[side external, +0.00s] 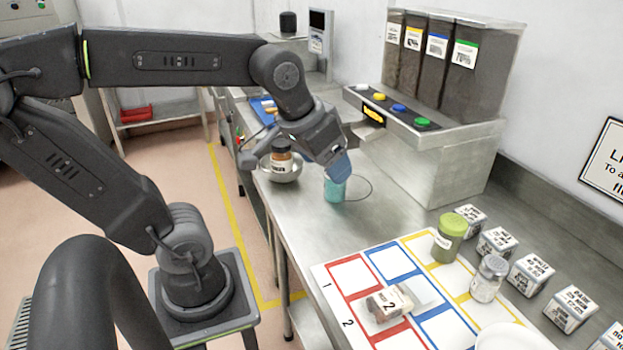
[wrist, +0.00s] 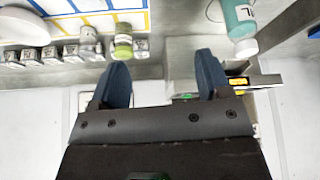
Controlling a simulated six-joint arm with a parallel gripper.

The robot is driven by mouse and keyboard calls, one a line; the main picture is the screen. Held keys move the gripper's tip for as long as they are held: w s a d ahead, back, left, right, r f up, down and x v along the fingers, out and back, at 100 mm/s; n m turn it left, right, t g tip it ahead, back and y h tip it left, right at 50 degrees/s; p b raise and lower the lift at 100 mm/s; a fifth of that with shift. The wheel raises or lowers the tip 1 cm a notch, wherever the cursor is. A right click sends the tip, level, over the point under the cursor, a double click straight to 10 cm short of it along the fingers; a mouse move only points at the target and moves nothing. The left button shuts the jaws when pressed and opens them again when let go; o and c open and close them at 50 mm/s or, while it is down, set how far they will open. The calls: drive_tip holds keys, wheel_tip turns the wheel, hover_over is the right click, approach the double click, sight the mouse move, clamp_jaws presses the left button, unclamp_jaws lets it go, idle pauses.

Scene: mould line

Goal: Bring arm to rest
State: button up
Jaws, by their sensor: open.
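My gripper (side external: 340,170) is raised over the steel bench, with its blue fingers pointing down and to the right. In the wrist view my gripper (wrist: 162,78) has its two blue fingers wide apart, with nothing between them. A teal bottle (side external: 334,190) stands on the bench just below the fingers in the side view, partly hidden by them. In the wrist view the teal bottle (wrist: 238,18) shows at the top right, outside the fingers. I cannot tell the exact gap between bottle and fingers.
A bowl (side external: 283,174) holding a brown jar (side external: 282,154) stands left of my gripper. A dispenser (side external: 440,150) with coloured buttons stands to the right. Labelled cubes line the wall.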

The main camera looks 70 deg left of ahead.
drive_tip(key=s+d+f+m+h, duration=0.1)
drive_tip(key=s+d+f+m, duration=0.1)
drive_tip(key=s+d, duration=0.1)
drive_tip(key=shift+s+d+f, duration=0.25)
drive_tip(key=shift+s+d, duration=0.05)
drive_tip(key=shift+s, duration=0.25)
idle(0.8)
